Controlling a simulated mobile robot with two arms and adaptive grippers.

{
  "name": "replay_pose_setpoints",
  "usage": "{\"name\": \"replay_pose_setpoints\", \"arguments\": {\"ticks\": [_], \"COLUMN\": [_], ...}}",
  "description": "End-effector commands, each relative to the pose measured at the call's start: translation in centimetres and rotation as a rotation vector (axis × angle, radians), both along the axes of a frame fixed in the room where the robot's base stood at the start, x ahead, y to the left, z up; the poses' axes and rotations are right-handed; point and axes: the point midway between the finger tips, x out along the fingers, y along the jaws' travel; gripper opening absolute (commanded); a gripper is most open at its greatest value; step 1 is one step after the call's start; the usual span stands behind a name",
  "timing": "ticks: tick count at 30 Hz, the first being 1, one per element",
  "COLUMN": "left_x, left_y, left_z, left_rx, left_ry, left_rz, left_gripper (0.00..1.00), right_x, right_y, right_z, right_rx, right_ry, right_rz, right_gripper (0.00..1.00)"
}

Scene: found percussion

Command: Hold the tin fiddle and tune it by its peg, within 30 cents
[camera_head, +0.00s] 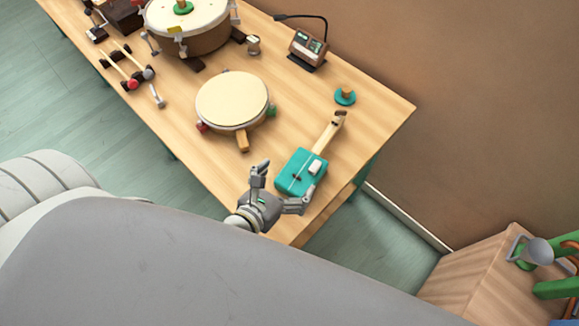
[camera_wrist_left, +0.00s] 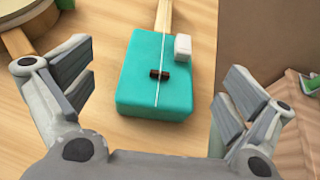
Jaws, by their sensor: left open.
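The tin fiddle has a teal box body (camera_head: 293,178) and a pale wooden neck (camera_head: 326,136) with a dark head end. It lies on the table, neck pointing away to the upper right. In the left wrist view the teal body (camera_wrist_left: 155,85) carries a string, a small dark bridge (camera_wrist_left: 159,74) and a white block (camera_wrist_left: 183,47). The neck's far end and the peg are outside that view. My left gripper (camera_head: 281,184) is open at the near end of the body, its fingers spread to either side, not gripping it. My right gripper is not in view.
A round cream drum (camera_head: 232,98) lies left of the fiddle. A teal disc with a knob (camera_head: 345,97) and a tuner-like box with a lamp (camera_head: 308,47) stand behind. The table's right edge is close to the fiddle. A wooden box (camera_head: 480,275) stands lower right.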

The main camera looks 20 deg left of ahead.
Motion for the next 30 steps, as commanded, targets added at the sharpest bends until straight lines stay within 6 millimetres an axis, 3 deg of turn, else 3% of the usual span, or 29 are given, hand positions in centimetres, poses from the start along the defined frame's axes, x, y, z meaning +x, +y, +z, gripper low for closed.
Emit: {"name": "replay_pose_setpoints", "arguments": {"ticks": [15, 21, 30], "left_x": [7.5, 8.8, 9.0], "left_y": [-1.3, -1.5, -1.5], "left_z": [-3.1, -3.7, -3.8], "left_rx": [-0.001, 0.0, 0.0], "left_ry": [-0.001, 0.0, 0.0], "left_rz": [0.0, 0.0, -0.001], "left_gripper": [1.0, 1.0, 1.0], "right_x": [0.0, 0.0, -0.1], "right_y": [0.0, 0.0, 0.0], "right_z": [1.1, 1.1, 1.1], "right_rx": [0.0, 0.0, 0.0], "right_ry": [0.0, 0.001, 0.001], "right_rz": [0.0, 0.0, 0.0], "right_gripper": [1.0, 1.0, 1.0]}}
